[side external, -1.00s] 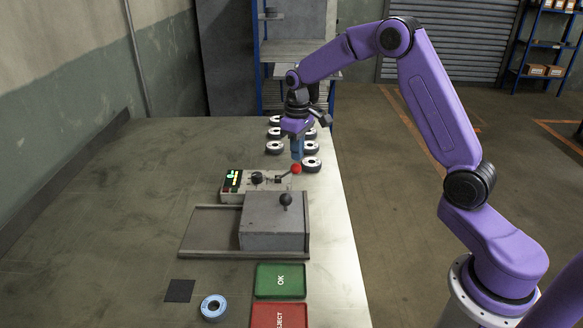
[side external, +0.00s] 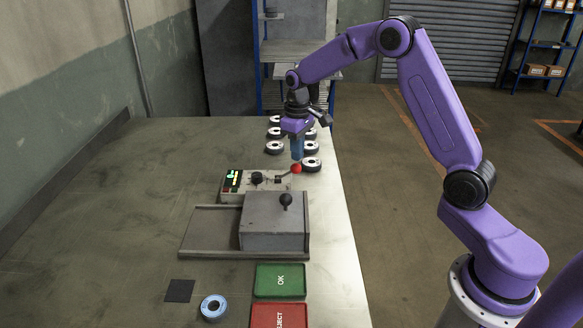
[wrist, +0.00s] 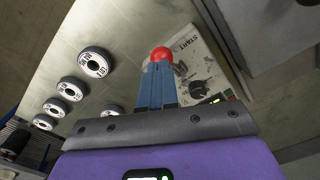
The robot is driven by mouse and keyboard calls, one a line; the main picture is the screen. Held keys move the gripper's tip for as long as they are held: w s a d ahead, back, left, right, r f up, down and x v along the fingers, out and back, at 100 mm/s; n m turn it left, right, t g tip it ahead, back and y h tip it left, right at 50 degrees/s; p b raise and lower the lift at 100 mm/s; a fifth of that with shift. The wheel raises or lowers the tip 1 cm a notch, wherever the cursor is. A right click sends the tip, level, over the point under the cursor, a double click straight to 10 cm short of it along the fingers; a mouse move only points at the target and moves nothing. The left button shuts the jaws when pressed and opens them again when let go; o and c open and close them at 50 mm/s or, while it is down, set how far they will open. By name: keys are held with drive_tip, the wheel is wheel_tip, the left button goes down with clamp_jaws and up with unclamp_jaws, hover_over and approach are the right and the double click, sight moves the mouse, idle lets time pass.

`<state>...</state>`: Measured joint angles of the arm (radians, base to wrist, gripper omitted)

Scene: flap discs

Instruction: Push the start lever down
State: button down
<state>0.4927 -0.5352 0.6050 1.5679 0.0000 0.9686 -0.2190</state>
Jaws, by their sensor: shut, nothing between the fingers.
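The start lever has a red ball knob (side external: 296,169) on a thin dark rod. It stands at the right end of the light control panel (side external: 232,196). In the wrist view the red knob (wrist: 161,54) shows just beyond my fingertips, beside the word START on the panel (wrist: 190,50). My gripper (side external: 297,158) is shut and empty, pointing down, with its blue fingertips at the top of the knob. In the wrist view my gripper (wrist: 157,68) has both fingers together. I cannot tell whether the fingertips touch the knob.
A grey box (side external: 270,222) with a black knob (side external: 286,199) stands in front of the panel. Several flap discs (side external: 311,164) lie behind. A green OK tray (side external: 280,281), a red REJECT tray (side external: 279,316) and a blue-rimmed disc (side external: 213,308) are at the front. The table's left is clear.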

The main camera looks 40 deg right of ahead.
sight(297, 164)
drive_tip(key=shift+f, duration=0.15)
drive_tip(key=shift+f, duration=1.5)
wheel_tip(297, 164, up, 9)
idle(0.7)
idle(0.9)
idle(0.4)
